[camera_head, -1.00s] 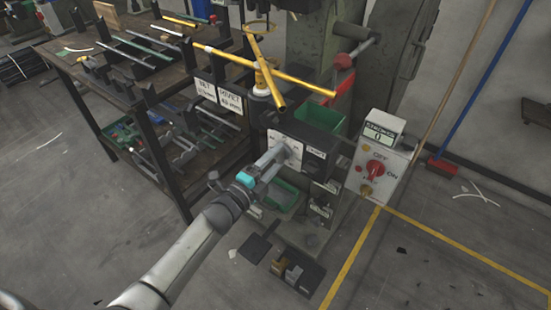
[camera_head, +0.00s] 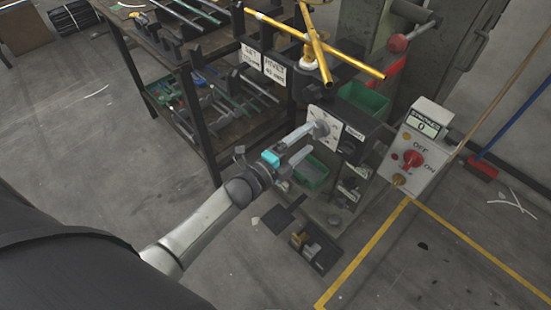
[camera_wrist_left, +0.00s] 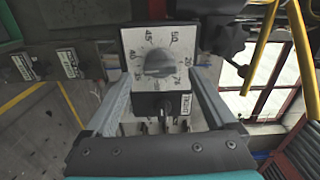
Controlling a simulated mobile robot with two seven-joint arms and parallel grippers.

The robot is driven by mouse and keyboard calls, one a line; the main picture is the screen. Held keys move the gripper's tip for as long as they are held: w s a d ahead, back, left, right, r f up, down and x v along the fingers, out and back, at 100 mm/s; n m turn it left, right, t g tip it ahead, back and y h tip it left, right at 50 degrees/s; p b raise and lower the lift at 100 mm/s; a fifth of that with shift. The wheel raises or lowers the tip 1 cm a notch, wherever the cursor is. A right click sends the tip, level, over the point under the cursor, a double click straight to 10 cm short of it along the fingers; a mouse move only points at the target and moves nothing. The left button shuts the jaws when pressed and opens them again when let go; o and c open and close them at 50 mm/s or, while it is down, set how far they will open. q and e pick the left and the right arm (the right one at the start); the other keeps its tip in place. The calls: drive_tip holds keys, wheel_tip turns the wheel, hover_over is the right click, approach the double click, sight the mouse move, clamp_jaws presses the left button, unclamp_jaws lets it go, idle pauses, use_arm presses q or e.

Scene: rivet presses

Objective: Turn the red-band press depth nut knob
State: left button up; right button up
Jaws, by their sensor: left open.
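A white dial plate (camera_head: 326,124) with printed numbers sits on the front of a dark box on the press. In the left wrist view the plate (camera_wrist_left: 135,40) carries a grey round knob (camera_wrist_left: 157,63) with a pointer. My left gripper (camera_head: 316,140) is open in front of the dial, one finger overlapping the plate. In the left wrist view its fingers (camera_wrist_left: 163,78) stand apart on either side of the knob, and I see no clear contact. The knob is partly hidden in the head view. My right gripper is out of view.
Yellow crossed handles (camera_head: 315,45) stand above the dial. A green bin (camera_head: 362,98) is behind it. A switch box (camera_head: 418,148) with a red knob stands to the right. A tool rack (camera_head: 200,60) is at left.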

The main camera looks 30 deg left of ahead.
use_arm(q)
drive_tip(key=p+v, duration=0.1)
drive_tip(key=v, duration=1.1)
drive_tip(key=shift+p, duration=0.4)
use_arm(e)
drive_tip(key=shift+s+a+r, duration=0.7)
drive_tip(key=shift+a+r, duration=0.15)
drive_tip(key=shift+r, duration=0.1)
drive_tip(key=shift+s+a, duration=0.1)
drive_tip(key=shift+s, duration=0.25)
use_arm(q)
drive_tip(key=shift+r, duration=0.1)
